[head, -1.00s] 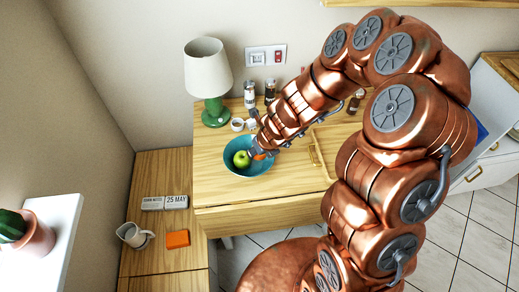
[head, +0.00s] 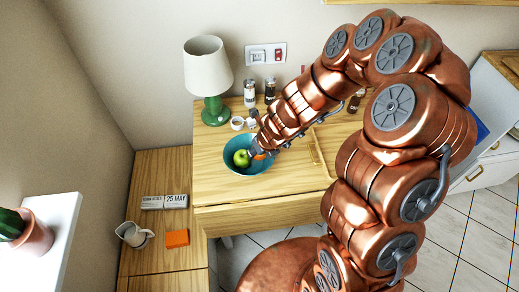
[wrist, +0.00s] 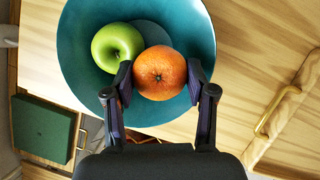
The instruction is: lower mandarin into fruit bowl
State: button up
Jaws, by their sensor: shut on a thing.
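The mandarin (wrist: 160,74) is orange and round and sits between the two fingers of my gripper (wrist: 160,88) in the wrist view. My gripper is shut on it. The fruit bowl (wrist: 192,35) is teal, and the mandarin is over its inside; I cannot tell whether it touches the bottom. A green apple (wrist: 117,46) lies in the bowl, to the left of the mandarin and close to it. In the head view the bowl (head: 232,167) stands on the wooden counter, with the apple (head: 242,158) inside. My gripper (head: 257,151) is at its right side, and the mandarin (head: 260,156) is mostly hidden there.
A green lamp (head: 214,108) with a pale shade, small white cups (head: 238,124) and grinders (head: 250,93) stand behind the bowl. A wooden tray (head: 320,150) with a brass handle lies to the right. The counter left of the bowl is clear.

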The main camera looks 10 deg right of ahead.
jog(key=shift+f+b, duration=0.3)
jog(key=shift+f, duration=0.1)
dwell(0.4)
jog(key=o, duration=1.3)
jog(key=shift+c, duration=0.2)
jog(key=shift+r, duration=0.15)
jog(key=v, duration=1.1)
jog(key=shift+s+r, duration=0.2)
jog(key=shift+r, duration=0.1)
